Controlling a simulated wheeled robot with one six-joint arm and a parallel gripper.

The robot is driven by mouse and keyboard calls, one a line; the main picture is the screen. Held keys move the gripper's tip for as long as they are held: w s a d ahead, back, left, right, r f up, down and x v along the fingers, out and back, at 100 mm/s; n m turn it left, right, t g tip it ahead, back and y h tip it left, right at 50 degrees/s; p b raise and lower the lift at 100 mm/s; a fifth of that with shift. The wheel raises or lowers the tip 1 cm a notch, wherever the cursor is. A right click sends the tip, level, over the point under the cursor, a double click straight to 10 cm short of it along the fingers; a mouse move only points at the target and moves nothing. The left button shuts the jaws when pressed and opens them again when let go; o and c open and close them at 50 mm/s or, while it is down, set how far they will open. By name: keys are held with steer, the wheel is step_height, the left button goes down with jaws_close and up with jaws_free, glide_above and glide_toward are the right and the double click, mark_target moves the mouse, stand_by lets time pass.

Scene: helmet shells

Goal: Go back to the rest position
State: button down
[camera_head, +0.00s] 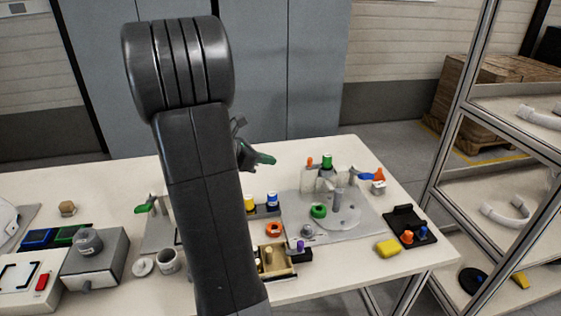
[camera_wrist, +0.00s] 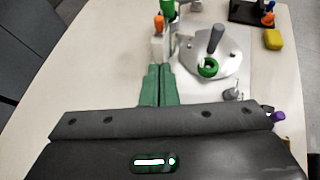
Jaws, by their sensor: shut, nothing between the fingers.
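My gripper (camera_head: 268,159) shows in the head view as a dark piece with a green tip, just right of my raised dark arm. In the wrist view its two green fingers (camera_wrist: 160,70) lie side by side, shut, with nothing between them. It is above the white table (camera_head: 335,275), on the near side of a grey plate (camera_head: 290,222) as seen from the wrist. My arm hides part of the table's middle in the head view.
The grey plate carries a green ring (camera_head: 318,211) and upright posts. A yellow block (camera_head: 387,248) and a black tray (camera_head: 408,226) stand at its right. A grey box (camera_head: 95,262) is at left. A metal-framed shelf (camera_head: 445,150) stands right of the table.

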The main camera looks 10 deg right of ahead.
steer(key=shift+v, duration=0.8)
